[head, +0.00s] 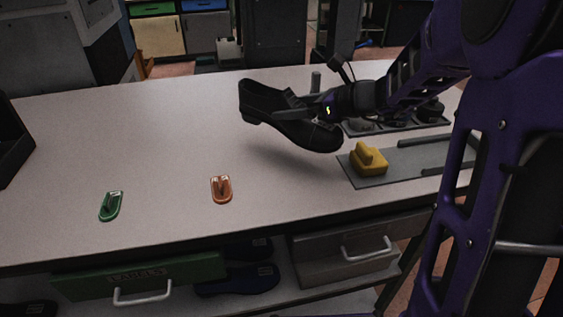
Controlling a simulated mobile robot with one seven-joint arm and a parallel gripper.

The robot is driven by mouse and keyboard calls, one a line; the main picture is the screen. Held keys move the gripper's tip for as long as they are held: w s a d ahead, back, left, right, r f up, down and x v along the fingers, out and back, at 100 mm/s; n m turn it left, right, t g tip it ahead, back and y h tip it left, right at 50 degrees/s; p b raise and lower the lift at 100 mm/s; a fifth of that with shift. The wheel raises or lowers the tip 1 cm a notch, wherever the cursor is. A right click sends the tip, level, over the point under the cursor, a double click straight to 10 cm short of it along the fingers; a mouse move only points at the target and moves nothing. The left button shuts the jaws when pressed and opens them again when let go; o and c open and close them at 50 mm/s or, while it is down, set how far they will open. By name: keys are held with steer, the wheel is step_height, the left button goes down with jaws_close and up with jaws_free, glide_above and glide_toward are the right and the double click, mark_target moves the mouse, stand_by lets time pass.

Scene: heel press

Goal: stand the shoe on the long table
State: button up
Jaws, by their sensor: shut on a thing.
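A black shoe (283,111) is held above the long table (160,140), towards the middle right in the head view. It is tilted, with its heel up at the left and its toe lower at the right. A soft shadow on the tabletop below suggests a gap under it. My gripper (308,108) reaches in from the right and is shut on the shoe's upper side. The dark fingers blend with the shoe, so the exact contact is hard to see.
A yellow block (369,160) stands on a grey plate (400,178) at the right. Behind it is a tray (390,132) with dark round items. An orange piece (221,189) and a green piece (111,206) lie near the front. A dark bin (12,145) stands far left. The left middle is clear.

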mark_target(341, 142)
step_height(341, 142, down, 10)
steer(key=shift+r+b, duration=0.1)
steer(key=shift+b, duration=0.85)
steer(key=shift+f, duration=0.3)
steer(key=o, duration=1.6)
steer(key=shift+c, duration=0.2)
steer(key=shift+r, duration=0.15)
steer(key=shift+r, duration=0.2)
steer(key=p+v, duration=0.1)
steer(key=v, duration=1.1)
steer(key=shift+f, duration=0.2)
